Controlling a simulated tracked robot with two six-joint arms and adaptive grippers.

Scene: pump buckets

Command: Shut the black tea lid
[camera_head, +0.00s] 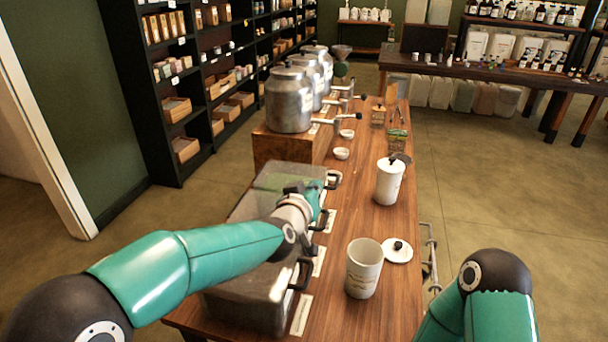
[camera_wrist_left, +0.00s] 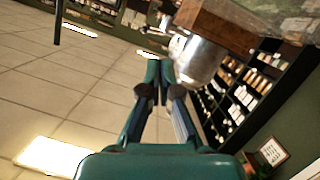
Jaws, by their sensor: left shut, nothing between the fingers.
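A row of bins with clear lids and black handles stands along the left of the wooden table. The near bin (camera_head: 245,300), its handle (camera_head: 303,273) and the far bin's lid (camera_head: 285,177) show; my left arm covers much of the middle bin. Label cards are too small to read, so I cannot tell which lid is black tea's, nor surely whether each is open. My left gripper (camera_head: 319,192) is over the bins, near the far bin's handle (camera_head: 333,180). In the left wrist view its fingers (camera_wrist_left: 159,72) are together and empty. My right gripper is out of view.
An open white canister (camera_head: 364,272) stands right of the bins, its white lid (camera_head: 397,250) beside it. A closed white canister (camera_head: 389,184) stands farther back. Metal urns (camera_head: 289,100) stand on a wooden box (camera_head: 283,147) behind the bins. Small white bowls (camera_head: 341,153) are nearby.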

